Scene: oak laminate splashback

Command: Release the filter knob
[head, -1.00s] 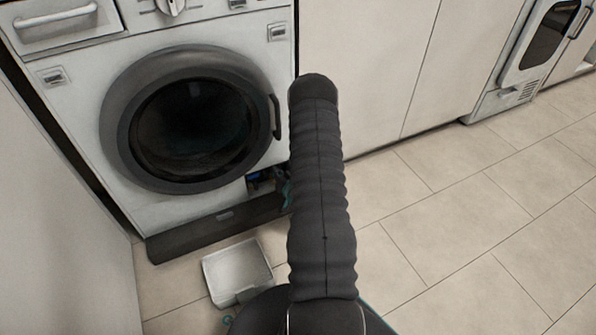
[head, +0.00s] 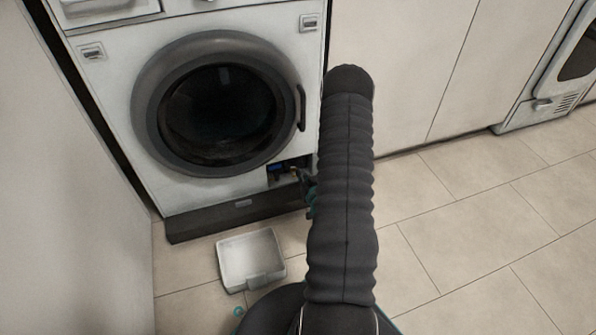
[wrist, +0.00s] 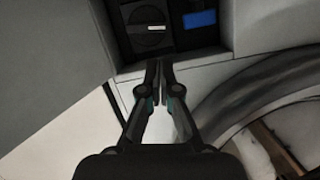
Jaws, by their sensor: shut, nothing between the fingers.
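The filter knob (wrist: 148,26) is a dark round knob with a pale mark on its grip bar, set in an open recess low on the washing machine (head: 148,120). It shows clearly in the wrist view. My gripper (wrist: 160,64) is shut and empty, its fingertips just short of the recess edge, below the knob in that picture and apart from it. In the head view my gripper (head: 306,178) is partly hidden behind my arm, beside the recess, and the knob cannot be made out there.
A blue part (wrist: 199,19) sits beside the knob in the recess. The dark plinth flap (head: 240,208) lies along the machine's foot. A white tray (head: 250,262) stands on the floor in front. Cabinets (head: 420,70) line the right; the tiled floor there is clear.

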